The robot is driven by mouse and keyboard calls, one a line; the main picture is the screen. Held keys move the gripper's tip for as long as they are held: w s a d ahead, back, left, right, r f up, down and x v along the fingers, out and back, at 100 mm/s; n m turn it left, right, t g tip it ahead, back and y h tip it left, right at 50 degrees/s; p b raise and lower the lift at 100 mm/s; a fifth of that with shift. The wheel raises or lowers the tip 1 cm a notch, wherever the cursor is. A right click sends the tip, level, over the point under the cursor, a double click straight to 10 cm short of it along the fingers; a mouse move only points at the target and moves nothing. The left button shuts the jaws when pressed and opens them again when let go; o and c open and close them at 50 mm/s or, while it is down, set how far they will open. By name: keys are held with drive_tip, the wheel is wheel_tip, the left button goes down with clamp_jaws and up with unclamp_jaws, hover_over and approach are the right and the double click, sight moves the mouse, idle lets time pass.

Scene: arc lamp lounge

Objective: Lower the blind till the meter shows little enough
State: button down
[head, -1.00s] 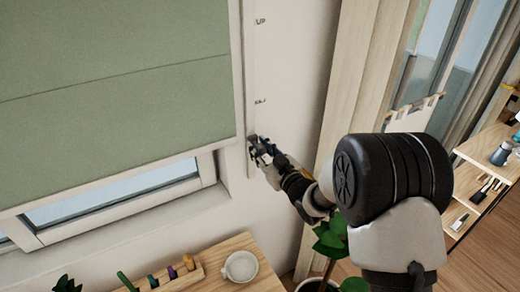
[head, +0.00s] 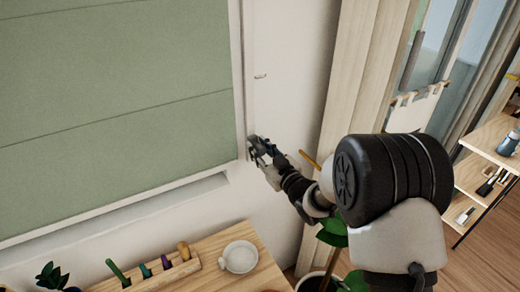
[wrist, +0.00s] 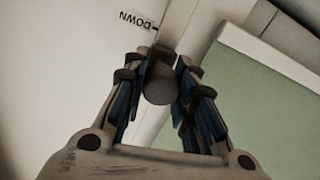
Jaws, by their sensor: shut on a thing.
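The green blind (head: 120,100) fills the upper left of the head view, its pale bottom edge just above the window sill. A pale vertical track (head: 246,100) runs down the wall beside it. My gripper (head: 256,150) is at this track, near the blind's lower right corner. In the wrist view my gripper (wrist: 158,85) is shut on a dark round knob (wrist: 158,88), between the two fingers. The word DOWN (wrist: 136,21) is printed on the wall close to the knob. The blind (wrist: 265,115) also shows in the wrist view. I see no meter in either view.
A leafy plant (head: 335,240) stands beneath my arm. Wooden shelves (head: 490,135) stand at the right.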

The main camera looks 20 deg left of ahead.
drive_tip(key=shift+s+f+b, duration=0.1)
drive_tip(key=shift+f+b, duration=1.05)
drive_tip(key=shift+f, duration=0.8)
drive_tip(key=c, duration=1.6)
unclamp_jaws()
drive_tip(key=shift+f, duration=0.1)
drive_tip(key=shift+c, duration=0.2)
drive_tip(key=o, duration=0.4)
drive_tip(key=shift+r, duration=0.2)
drive_tip(key=shift+d, duration=0.1)
drive_tip(key=v, duration=1.1)
drive_tip(key=shift+s+d, duration=0.25)
drive_tip(key=shift+d, duration=0.1)
drive_tip(key=shift+r, duration=0.1)
